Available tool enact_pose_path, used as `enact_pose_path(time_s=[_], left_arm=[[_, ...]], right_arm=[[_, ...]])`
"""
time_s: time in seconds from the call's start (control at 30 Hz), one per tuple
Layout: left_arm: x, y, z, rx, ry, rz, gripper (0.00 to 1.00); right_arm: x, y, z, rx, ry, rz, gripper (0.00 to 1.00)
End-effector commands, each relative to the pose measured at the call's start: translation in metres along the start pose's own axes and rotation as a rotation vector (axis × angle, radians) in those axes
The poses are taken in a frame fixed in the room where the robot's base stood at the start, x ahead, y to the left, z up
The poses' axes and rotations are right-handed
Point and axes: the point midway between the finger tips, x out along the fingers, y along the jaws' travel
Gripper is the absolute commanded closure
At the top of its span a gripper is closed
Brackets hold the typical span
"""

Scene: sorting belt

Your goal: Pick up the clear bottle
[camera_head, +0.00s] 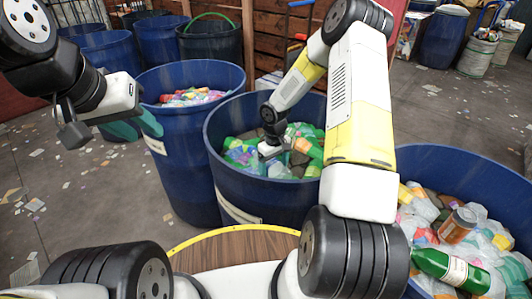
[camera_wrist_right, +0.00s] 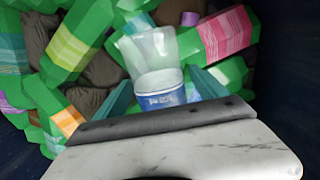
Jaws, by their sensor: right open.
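A clear bottle (camera_wrist_right: 152,52) with a blue and white band lies among green bottles in the right wrist view. My right gripper (camera_wrist_right: 163,88) is open, with one teal finger on either side of the banded part; I cannot tell whether they touch it. In the head view my right gripper (camera_head: 271,150) reaches down into the middle blue barrel (camera_head: 232,185), and the clear bottle cannot be made out there. My left gripper (camera_head: 136,126) hangs at the left, away from the litter; whether its teal fingers are apart is unclear.
Green bottles (camera_wrist_right: 82,40) with coloured labels crowd around the clear bottle. The barrel's dark wall (camera_wrist_right: 290,70) is close at the right. Another blue barrel (camera_head: 185,140) stands left, and a third (camera_head: 470,175) at the right holds mixed litter, including a green bottle (camera_head: 450,270).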

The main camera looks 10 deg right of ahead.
Motion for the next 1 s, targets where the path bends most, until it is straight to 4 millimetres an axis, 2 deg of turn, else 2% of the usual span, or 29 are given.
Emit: enact_pose_path(time_s=[0.07, 0.37, 0.67, 0.77, 1.0], left_arm=[[0.000, 0.000, 0.000, 0.000, 0.000, 0.000, 0.64], [0.000, 0.000, 0.000, 0.000, 0.000, 0.000, 0.64], [0.000, 0.000, 0.000, 0.000, 0.000, 0.000, 0.64], [0.000, 0.000, 0.000, 0.000, 0.000, 0.000, 0.64], [0.000, 0.000, 0.000, 0.000, 0.000, 0.000, 0.64]], right_arm=[[0.000, 0.000, 0.000, 0.000, 0.000, 0.000, 0.22], [-0.001, 0.000, 0.000, 0.000, 0.000, 0.000, 0.80], [-0.006, 0.000, -0.001, 0.000, 0.002, 0.001, 0.82], [-0.020, 0.001, -0.001, 0.000, 0.003, 0.003, 0.82], [-0.069, 0.001, -0.001, 0.001, 0.003, 0.003, 0.82]])
